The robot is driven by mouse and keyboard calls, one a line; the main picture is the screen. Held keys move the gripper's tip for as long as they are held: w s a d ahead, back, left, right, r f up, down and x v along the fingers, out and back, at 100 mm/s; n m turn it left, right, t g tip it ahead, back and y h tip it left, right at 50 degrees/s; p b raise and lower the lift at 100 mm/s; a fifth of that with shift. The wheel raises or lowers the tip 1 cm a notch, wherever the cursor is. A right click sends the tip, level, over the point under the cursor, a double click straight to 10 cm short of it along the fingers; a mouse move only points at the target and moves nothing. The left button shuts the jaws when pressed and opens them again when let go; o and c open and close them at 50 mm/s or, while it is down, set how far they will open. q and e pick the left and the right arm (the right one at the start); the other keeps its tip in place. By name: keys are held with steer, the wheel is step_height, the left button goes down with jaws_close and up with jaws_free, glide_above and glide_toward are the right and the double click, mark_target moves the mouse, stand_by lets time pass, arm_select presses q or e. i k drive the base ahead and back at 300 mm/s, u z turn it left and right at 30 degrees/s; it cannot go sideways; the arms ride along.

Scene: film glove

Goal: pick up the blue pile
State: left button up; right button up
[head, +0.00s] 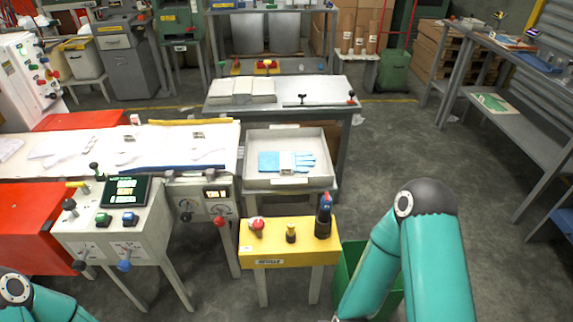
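The blue pile (269,161) looks like flat blue gloves with a white band (287,161) around the middle. It lies in a shallow grey tray (316,144) near the centre of the head view, fingers pointing right. Neither gripper shows in this view. A teal link of my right arm stands at the lower right, well apart from the tray. A small part of my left arm shows at the lower left corner.
A yellow control box (275,258) with knobs stands in front of the tray. A white work surface (70,148) with white sheets lies left of it. A grey table (320,92) stands behind. A green bin (352,258) is partly behind my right arm. Floor right of the tray is clear.

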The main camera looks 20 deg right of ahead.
mark_target(285, 164)
steer(key=z, duration=0.05)
steer(key=i, duration=0.9)
steer(key=u, duration=0.2)
steer(key=k, duration=0.9)
steer(key=z, duration=0.15)
steer(key=i, duration=0.85)
steer(key=u, duration=0.05)
